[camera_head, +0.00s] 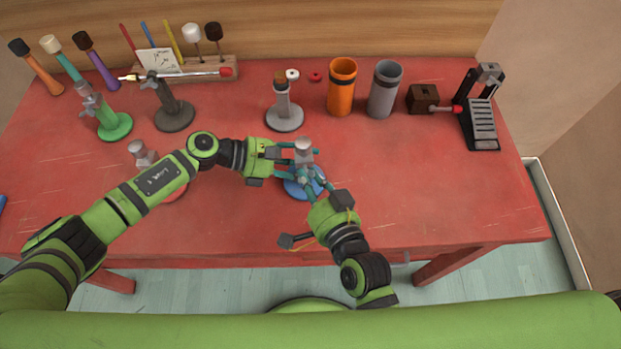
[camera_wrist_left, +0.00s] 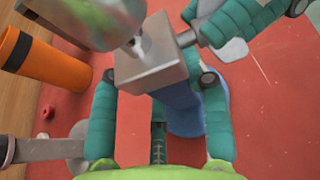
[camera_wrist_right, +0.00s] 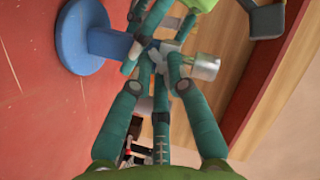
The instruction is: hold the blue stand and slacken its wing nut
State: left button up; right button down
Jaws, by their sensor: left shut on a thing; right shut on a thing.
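The blue stand stands upright near the table's front middle; its round blue base (camera_head: 296,190) shows in the head view and in the right wrist view (camera_wrist_right: 75,38). Its top is a grey block (camera_wrist_left: 150,68); the blue post (camera_wrist_left: 184,112) lies below. My left gripper (camera_head: 298,153) is shut on the stand near its top, with teal fingers on either side. My right gripper (camera_head: 309,179) is shut on the wing nut (camera_wrist_right: 152,56) at the stand's near side. The fingers hide most of the nut.
A grey stand (camera_head: 285,117), an orange cup (camera_head: 341,88) and a grey cup (camera_head: 383,90) stand behind. A green stand (camera_head: 114,127), a dark stand (camera_head: 175,115) and a red-based stand (camera_head: 142,153) are at left. A black pedal (camera_head: 482,125) is at right. The right front table is clear.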

dwell(0.5)
jog(key=c, duration=1.3)
grip_release()
jog(key=shift+o, duration=0.2)
jog(key=shift+s, duration=0.15)
jog(key=v, duration=1.2)
